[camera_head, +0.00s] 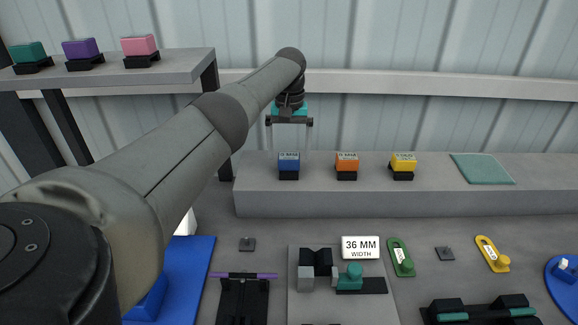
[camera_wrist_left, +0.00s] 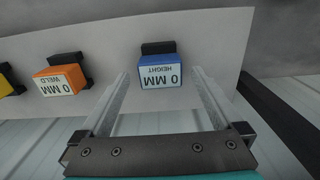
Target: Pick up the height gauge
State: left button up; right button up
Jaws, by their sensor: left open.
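The height gauge (camera_head: 289,161) is a blue block with a white label on a black base, standing upright on the long grey shelf. In the left wrist view the gauge (camera_wrist_left: 158,72) shows "0 MM HEIGHT" on its label. My left gripper (camera_head: 289,147) is open and empty, just above or behind the gauge in the head view. In the wrist view its two pale fingers (camera_wrist_left: 157,78) point at the gauge, one to each side; whether they overlap it in depth I cannot tell. My right gripper is not in view.
An orange gauge (camera_head: 347,161) and a yellow gauge (camera_head: 403,162) stand to the right on the same shelf (camera_head: 430,203), with a green mat (camera_head: 482,168) beyond. A raised shelf (camera_head: 180,67) with coloured blocks is at left. Fixtures and clamps lie on the lower table.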

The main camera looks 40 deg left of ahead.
pick_arm(q)
notch_tip(320, 180, down, 3)
jog(key=shift+r, duration=0.25)
jog(key=c, duration=1.3)
jog(key=shift+o, duration=0.2)
